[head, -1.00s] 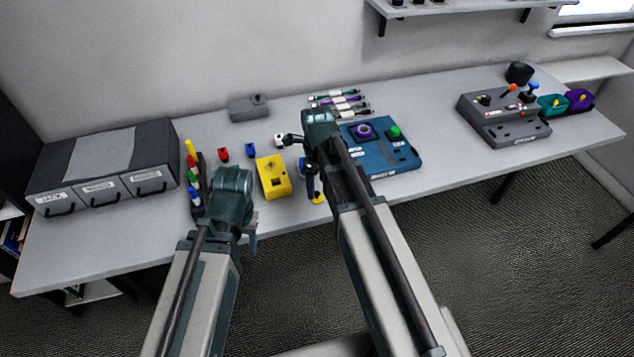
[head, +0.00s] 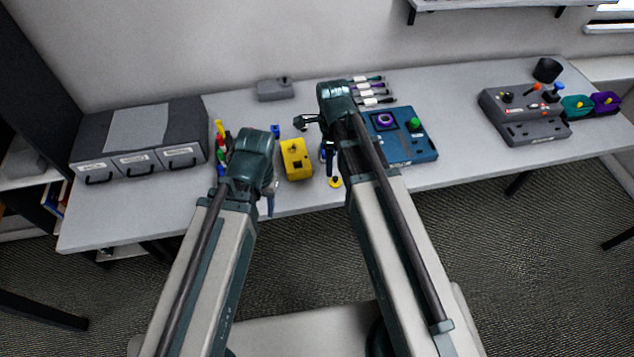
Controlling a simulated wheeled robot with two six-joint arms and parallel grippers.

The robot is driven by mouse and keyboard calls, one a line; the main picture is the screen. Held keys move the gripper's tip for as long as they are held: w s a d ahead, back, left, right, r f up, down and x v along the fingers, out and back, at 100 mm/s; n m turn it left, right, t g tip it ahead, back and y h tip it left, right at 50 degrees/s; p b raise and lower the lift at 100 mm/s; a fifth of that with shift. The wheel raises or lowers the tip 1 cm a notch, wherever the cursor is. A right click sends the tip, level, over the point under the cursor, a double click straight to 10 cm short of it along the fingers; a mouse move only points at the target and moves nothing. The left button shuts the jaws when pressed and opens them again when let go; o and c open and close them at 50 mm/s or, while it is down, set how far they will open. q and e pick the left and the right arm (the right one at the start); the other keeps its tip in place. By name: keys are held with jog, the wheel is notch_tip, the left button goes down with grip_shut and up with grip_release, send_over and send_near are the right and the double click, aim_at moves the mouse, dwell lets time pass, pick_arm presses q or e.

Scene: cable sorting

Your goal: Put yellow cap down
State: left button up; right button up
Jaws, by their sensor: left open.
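The yellow cap (head: 335,183) shows as a small round yellow shape near the table's front edge, to the right of the yellow box. My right gripper (head: 332,170) points down, with its tip directly above or at the cap. Its fingers overlap in this view, so I cannot tell whether they grip the cap or whether it rests on the table. My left gripper (head: 271,203) is open and points down near the front edge, left of the yellow box. It appears empty.
A yellow box (head: 296,160) stands between my grippers. A blue panel (head: 415,150) with round buttons is to the right. A rack of coloured pieces (head: 220,148) is partly hidden by my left arm. A grey drawer unit (head: 150,135) stands left, a control box (head: 525,125) right.

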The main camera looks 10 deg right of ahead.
jog(key=s+a+n, duration=0.4)
jog(key=s+n, duration=0.2)
jog(key=n, duration=0.6)
jog(key=s+a+n+h, duration=0.1)
jog(key=s+a+n, duration=0.3)
jog(key=n, duration=0.9)
jog(key=shift+s+n, duration=0.3)
jog(key=shift+s, duration=0.8)
jog(key=shift+a, duration=0.1)
jog(key=shift+f+b, duration=0.25)
jog(key=shift+b, duration=0.05)
